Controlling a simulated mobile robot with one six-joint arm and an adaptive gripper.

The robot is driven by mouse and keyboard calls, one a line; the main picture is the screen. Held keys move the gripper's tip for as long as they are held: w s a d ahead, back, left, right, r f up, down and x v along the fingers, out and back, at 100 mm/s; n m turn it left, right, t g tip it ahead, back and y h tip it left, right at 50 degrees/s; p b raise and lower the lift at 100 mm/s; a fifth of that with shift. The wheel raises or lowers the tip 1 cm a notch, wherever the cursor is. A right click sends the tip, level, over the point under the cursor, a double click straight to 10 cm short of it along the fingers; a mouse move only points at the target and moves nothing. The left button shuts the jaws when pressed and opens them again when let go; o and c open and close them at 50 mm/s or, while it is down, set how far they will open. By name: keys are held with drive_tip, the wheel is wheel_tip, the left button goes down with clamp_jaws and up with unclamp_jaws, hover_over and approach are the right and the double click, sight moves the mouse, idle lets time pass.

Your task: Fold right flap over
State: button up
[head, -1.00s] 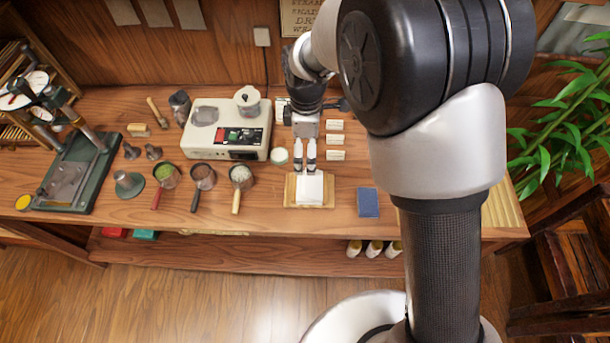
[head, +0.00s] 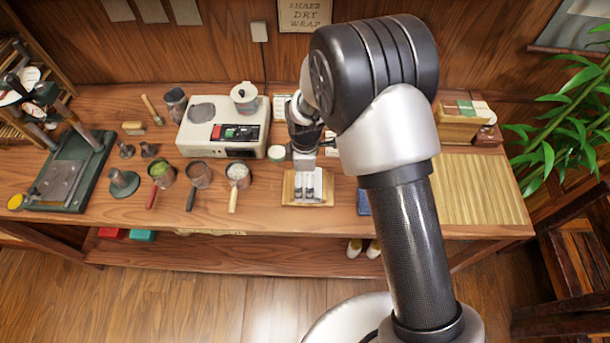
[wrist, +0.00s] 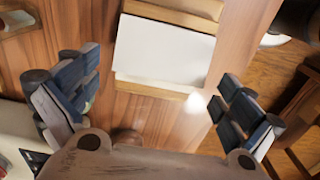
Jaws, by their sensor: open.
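A white paper wrapper lies on a small wooden board (head: 289,188) near the front of the bench. In the wrist view the paper (wrist: 165,52) looks flat and pale, with the wooden board's rails (wrist: 158,88) along its upper and lower edges. I cannot make out separate flaps or a tea cake. My gripper (head: 308,192) is open over the board in the head view, its fingers hiding part of the paper. In the wrist view the open gripper's fingers (wrist: 155,102) stand wide apart, with nothing between their tips.
A blue block (head: 363,202) sits right of the board, partly behind my arm. Cups with handles (head: 198,175) and a white machine (head: 215,125) stand to the left. A slatted mat (head: 480,190) lies at the right. Bare bench lies between the cups and the board.

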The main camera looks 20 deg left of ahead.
drive_tip(key=shift+c, duration=0.2)
drive_tip(key=c, duration=0.9)
drive_tip(key=shift+s+a+f+h, duration=0.15)
drive_tip(key=shift+f+h, duration=0.05)
drive_tip(key=shift+h, duration=0.2)
drive_tip(key=shift+c, duration=0.3)
drive_tip(key=shift+f+h, duration=0.15)
drive_tip(key=shift+h, duration=0.15)
drive_tip(key=o, duration=1)
wheel_tip(320, 180, up, 12)
drive_tip(key=a, duration=0.1)
drive_tip(key=shift+a, duration=0.3)
